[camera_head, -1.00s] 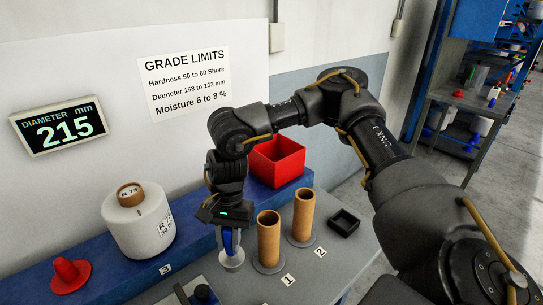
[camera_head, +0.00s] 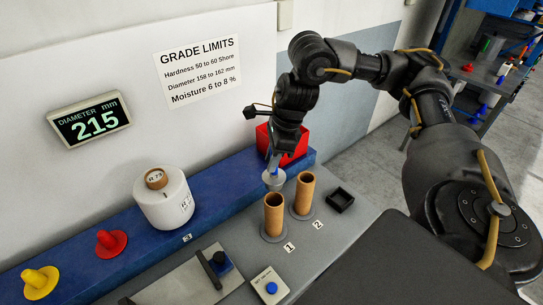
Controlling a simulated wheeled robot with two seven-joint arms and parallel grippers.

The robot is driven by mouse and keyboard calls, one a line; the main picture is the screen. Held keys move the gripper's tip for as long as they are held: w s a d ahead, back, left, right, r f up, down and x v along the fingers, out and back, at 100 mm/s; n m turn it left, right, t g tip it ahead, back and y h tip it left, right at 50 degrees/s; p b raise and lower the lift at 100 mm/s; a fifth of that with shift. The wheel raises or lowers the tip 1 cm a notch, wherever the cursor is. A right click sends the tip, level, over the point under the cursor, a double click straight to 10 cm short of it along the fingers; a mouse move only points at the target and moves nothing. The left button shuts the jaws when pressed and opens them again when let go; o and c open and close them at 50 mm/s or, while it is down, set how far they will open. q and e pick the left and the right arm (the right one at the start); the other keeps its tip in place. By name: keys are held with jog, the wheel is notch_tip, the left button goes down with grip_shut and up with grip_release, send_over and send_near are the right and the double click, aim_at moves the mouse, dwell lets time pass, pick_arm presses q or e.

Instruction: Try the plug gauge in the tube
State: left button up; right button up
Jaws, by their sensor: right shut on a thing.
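My right gripper (camera_head: 274,157) is shut on the plug gauge (camera_head: 274,180), whose round pale metal end hangs below the fingers. The gauge is just above and behind the rim of a brown tube (camera_head: 274,216), clear of its opening as far as I can tell. This tube stands upright in a grey round holder by label 1. A second brown tube (camera_head: 305,192) stands upright by label 2, to the right. The handle of the gauge is mostly hidden by the fingers. My left gripper is not in view.
A red bin (camera_head: 298,143) stands behind my right gripper. A small black tray (camera_head: 340,199) lies right of the tubes. A white yarn bobbin (camera_head: 165,204), red cone (camera_head: 110,243) and yellow cone (camera_head: 40,281) are at left. A blue-button box (camera_head: 269,287) is in front.

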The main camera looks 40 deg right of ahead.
aim_at(272, 183)
jog(key=shift+s+d+r, duration=0.1)
jog(key=shift+f+b, duration=0.65)
jog(key=shift+f, duration=0.2)
jog(key=shift+f+b, duration=1.2)
jog(key=shift+f, duration=0.4)
jog(key=shift+f+b, duration=2.1)
jog(key=shift+f, duration=0.5)
dwell(0.5)
jog(key=shift+r, duration=0.15)
dwell(0.5)
jog(key=shift+r+p, duration=3.65)
jog(key=shift+p, duration=0.2)
